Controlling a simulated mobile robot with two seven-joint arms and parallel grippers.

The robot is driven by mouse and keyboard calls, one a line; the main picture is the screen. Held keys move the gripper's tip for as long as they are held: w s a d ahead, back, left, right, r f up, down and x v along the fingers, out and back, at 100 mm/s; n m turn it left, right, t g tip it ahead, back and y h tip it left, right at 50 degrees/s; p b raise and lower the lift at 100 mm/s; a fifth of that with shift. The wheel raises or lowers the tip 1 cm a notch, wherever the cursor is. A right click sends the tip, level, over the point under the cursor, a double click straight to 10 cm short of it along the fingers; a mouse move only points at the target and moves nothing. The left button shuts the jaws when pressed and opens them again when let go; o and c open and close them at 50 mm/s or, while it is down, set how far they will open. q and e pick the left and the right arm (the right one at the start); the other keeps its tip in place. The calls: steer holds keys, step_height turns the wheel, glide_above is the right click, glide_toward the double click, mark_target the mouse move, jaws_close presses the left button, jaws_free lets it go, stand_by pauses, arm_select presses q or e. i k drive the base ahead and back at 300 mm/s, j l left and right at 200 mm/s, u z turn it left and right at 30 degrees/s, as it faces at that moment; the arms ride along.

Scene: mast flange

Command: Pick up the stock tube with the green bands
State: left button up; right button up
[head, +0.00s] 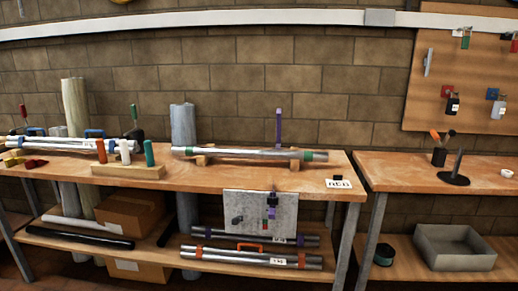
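The stock tube with the green bands (245,153) is a long silver tube on the left bench. It lies level, left to right, on wooden supports (200,160). One green band (189,151) is near its left end and another green band (307,155) is near its right end. Neither of my grippers shows in the head view, and nothing of mine touches the tube.
A wooden block (128,172) with red, white and green handles stands left of the tube. A purple upright clamp (278,125) rises behind it. More silver tubes (250,257) lie on the lower shelf. The bench top (225,178) in front of the tube is clear.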

mark_target(303, 156)
steer(key=i+j+z, duration=0.15)
steer(key=i, duration=0.35)
steer(key=i+j+z, duration=0.15)
steer(key=i+j, duration=0.15)
steer(key=i, duration=0.2)
